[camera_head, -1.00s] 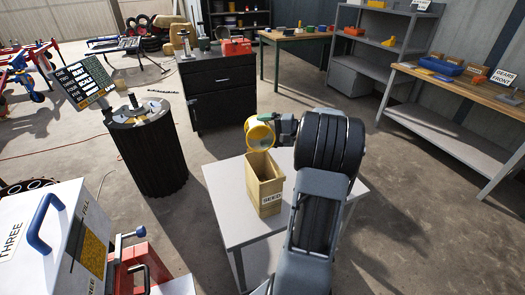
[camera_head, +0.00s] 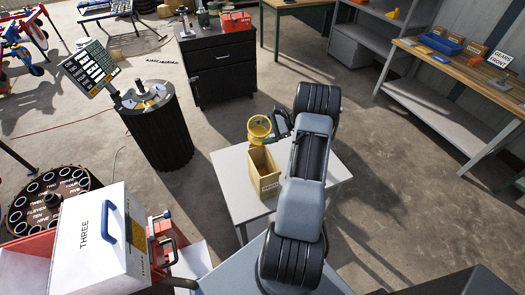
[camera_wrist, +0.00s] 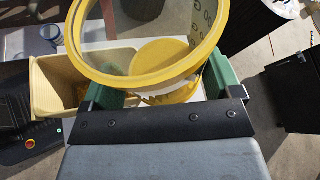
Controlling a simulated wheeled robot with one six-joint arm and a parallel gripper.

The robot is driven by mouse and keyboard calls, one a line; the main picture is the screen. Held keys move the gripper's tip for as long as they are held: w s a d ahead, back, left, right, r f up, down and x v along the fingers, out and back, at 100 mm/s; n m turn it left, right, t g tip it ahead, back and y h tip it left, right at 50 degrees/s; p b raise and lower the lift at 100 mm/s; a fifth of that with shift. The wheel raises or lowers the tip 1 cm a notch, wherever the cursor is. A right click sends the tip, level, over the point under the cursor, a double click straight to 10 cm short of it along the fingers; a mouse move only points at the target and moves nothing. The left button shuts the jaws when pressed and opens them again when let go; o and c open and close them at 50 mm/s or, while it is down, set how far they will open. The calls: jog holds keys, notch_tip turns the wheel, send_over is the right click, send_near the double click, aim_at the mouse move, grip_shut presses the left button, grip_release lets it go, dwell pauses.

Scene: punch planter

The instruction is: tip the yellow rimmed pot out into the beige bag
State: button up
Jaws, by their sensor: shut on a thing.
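The yellow rimmed pot (camera_head: 260,128) is held by my gripper (camera_head: 277,127) above the back edge of the beige bag (camera_head: 264,176). In the wrist view the pot (camera_wrist: 146,82) has clear walls, a thick yellow rim and a yellow bottom. Its open mouth leans toward the camera, and I see no contents inside. The green finger pads of my gripper (camera_wrist: 165,92) are shut on it, one on each side. The bag (camera_wrist: 42,93) stands open and upright on the table, left of and below the pot. Part of its mouth is hidden by the pot.
The small grey table (camera_head: 228,176) has bare room around the bag. A black ribbed drum (camera_head: 163,138) stands to the left. A white box marked THREE (camera_head: 85,235) is at the front left, and a black cabinet (camera_head: 222,75) is behind.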

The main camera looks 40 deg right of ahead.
aim_at(263, 121)
jog(key=w+f+m+g, duration=0.1)
jog(key=w+d+m+y, duration=0.1)
jog(key=m, duration=0.1)
jog(key=shift+d+f+g+p, duration=0.1)
jog(key=shift+f+g+p, duration=0.2)
jog(key=shift+f+g, duration=0.1)
jog(key=shift+r, duration=0.2)
jog(key=shift+r+p, duration=1.5)
jog(key=shift+r, duration=1.05)
jog(key=shift+f, duration=0.1)
